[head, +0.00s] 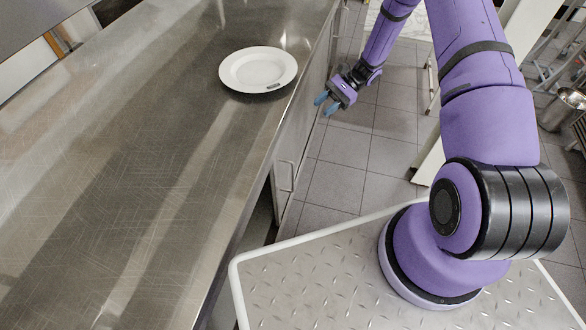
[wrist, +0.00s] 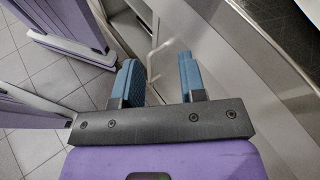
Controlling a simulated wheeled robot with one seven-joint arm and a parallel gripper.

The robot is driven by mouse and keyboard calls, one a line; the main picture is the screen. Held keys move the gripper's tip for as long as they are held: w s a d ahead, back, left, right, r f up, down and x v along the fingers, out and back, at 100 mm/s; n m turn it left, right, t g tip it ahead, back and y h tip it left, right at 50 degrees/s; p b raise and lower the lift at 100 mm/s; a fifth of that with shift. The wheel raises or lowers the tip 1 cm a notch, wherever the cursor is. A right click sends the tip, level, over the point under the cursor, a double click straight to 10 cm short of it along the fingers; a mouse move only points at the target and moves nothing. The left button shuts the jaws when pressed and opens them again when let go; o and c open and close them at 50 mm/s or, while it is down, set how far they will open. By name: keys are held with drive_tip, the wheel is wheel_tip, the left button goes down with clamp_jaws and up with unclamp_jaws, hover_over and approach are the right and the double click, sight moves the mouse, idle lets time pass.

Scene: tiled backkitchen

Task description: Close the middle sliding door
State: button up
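The steel counter's front has sliding door panels below its top. One door panel (head: 292,165) shows in the head view, with a rectangular recessed handle (head: 285,177). A dark opening (head: 260,208) lies to its left. I cannot tell for sure which panel is the middle door. My gripper (head: 325,103) is beside the counter front, farther along than that handle. In the wrist view my gripper (wrist: 158,82) has its two blue fingers apart, with nothing held between them. Steel cabinet surfaces (wrist: 215,60) are close beyond and right of the fingers. Contact with the front cannot be made out.
A white plate (head: 258,69) lies on the counter top (head: 130,150) near its front edge. A metal pot (head: 565,108) stands at the far right.

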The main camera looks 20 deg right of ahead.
wheel_tip(320, 180, down, 12)
drive_tip(key=s+m+t+y, duration=0.1)
drive_tip(key=s+m+y, duration=0.1)
drive_tip(key=m+y, duration=0.1)
drive_tip(key=m+t+y, duration=0.2)
drive_tip(key=m+t, duration=0.1)
drive_tip(key=m, duration=0.1)
approach(293, 168)
drive_tip(key=a+f, duration=0.1)
drive_tip(key=a, duration=0.9)
drive_tip(key=shift+w, duration=0.35)
drive_tip(key=shift+d, duration=0.1)
clamp_jaws()
